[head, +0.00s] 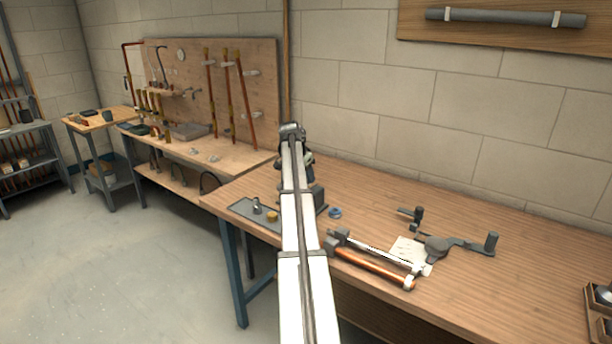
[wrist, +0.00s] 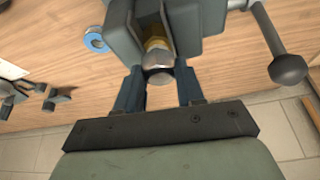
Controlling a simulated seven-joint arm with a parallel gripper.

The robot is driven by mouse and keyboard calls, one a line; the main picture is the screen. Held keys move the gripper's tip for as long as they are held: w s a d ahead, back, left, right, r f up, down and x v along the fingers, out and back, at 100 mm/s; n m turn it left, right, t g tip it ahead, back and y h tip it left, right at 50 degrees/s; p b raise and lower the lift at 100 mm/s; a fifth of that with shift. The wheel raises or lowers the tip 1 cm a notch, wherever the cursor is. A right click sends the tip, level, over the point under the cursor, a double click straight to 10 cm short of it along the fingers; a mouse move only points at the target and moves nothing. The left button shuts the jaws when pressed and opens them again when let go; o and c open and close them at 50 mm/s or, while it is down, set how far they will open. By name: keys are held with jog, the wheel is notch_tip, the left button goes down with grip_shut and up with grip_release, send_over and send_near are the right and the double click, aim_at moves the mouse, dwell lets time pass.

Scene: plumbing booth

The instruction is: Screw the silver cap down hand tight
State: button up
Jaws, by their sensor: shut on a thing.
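The silver cap (wrist: 158,66) shows in the wrist view, at the near end of a brass fitting (wrist: 157,43). The fitting sits between the jaws of a grey vise (wrist: 205,20). My gripper (wrist: 160,82) is shut on the silver cap, with one dark blue finger on each side of it. The contact faces and the thread between cap and fitting are hidden. In the head view my arm covers the cap and most of the vise (head: 319,196).
A vise handle with a round knob (wrist: 288,69) sticks out right of my gripper. A blue ring (head: 335,212) lies near the vise. A grey tray (head: 240,207) holds small silver and brass parts.

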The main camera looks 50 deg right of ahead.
jog(key=m+g, duration=0.1)
jog(key=m, duration=0.1)
jog(key=shift+w+m, duration=0.1)
jog(key=shift+m, duration=0.2)
jog(key=shift+w+d+m+g, duration=0.15)
jog(key=shift+m+g, duration=0.25)
jog(key=shift+m, duration=0.7)
jog(key=shift+f+m+g+y, duration=0.1)
jog(key=shift+m+g+y, duration=0.3)
jog(key=shift+m, duration=0.7)
jog(key=o, duration=1.8)
jog(key=shift+c, duration=0.2)
